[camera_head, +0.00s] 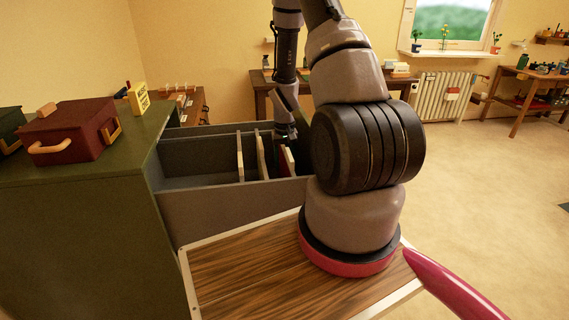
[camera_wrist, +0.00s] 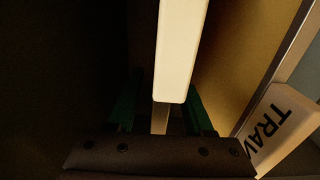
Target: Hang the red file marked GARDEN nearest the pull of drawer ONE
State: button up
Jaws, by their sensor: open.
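A long grey drawer (camera_head: 225,205) stands open from the green cabinet (camera_head: 85,225). Its far end is behind my arm, and no pull or drawer name can be read. A red file (camera_head: 282,163) with a cream edge hangs inside, the rightmost one I can see. My gripper (camera_head: 285,138) points down at the top of this file. In the wrist view my gripper (camera_wrist: 165,118) is open, with a cream strip (camera_wrist: 180,55) between its fingers; I cannot tell whether they touch it. The name on the red file does not show.
Two cream-edged files (camera_head: 240,158) (camera_head: 261,157) hang to the left in the drawer. A tag reading "TRAV" (camera_wrist: 278,122) is at the right in the wrist view. A dark red box (camera_head: 70,130) and a yellow sign (camera_head: 138,98) stand on the cabinet.

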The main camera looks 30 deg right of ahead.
notch_tip(320, 180, up, 11)
jog(key=shift+f, duration=0.2)
dwell(0.6)
jog(key=s+a+r+t, duration=0.2)
jog(key=a+r, duration=0.1)
jog(key=r, duration=0.8)
jog(key=s+a+r+t, duration=0.1)
jog(key=s+a+r, duration=0.25)
jog(key=r, duration=0.75)
jog(key=s+a+r+m+t+y, duration=0.1)
jog(key=s+a+r+t+y, duration=0.1)
jog(key=s+a+r+t, duration=0.2)
jog(key=s+a+r, duration=0.3)
jog(key=s+r, duration=0.5)
jog(key=s, duration=0.2)
jog(key=shift+r, duration=0.15)
jog(key=shift+d, duration=0.2)
